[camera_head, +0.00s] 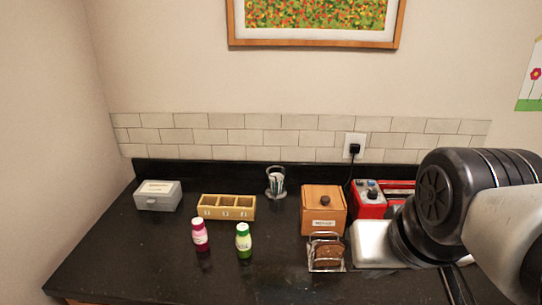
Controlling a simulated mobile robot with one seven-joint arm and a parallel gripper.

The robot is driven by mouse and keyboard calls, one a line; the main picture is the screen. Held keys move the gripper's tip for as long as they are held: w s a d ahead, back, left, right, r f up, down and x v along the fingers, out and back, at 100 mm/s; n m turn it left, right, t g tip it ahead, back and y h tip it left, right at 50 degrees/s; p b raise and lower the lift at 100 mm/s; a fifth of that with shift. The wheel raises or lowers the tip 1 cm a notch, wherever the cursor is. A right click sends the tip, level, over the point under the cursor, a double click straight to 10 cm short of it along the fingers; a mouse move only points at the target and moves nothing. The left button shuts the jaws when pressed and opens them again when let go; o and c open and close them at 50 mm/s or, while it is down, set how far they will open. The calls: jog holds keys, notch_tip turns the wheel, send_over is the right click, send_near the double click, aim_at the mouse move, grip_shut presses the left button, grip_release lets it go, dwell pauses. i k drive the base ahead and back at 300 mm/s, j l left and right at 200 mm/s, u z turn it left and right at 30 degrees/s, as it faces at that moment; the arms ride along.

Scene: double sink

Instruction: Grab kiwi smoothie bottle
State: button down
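My black and white arm comes in from the right edge, well to the right of both bottles. I cannot make out my gripper's fingers, and nothing touches the green bottle.
Behind the bottles is a wooden compartment box (227,214). A grey box (158,196) is at left, a glass holder (276,184) at back. Right of the bottles are a wire rack with bread (327,253), a wooden bin (323,211) and a red appliance (368,204). The front-left counter is clear.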

aim_at(243, 236)
jog(key=k+j, duration=0.15)
jog(key=j, duration=0.25)
jog(key=k+j, duration=0.2)
jog(key=j, duration=0.2)
jog(key=k+j, duration=0.15)
jog(key=j, duration=0.2)
jog(key=k+j, duration=0.15)
jog(key=j, duration=0.25)
jog(key=i+l, duration=0.25)
jog(key=i, duration=0.3)
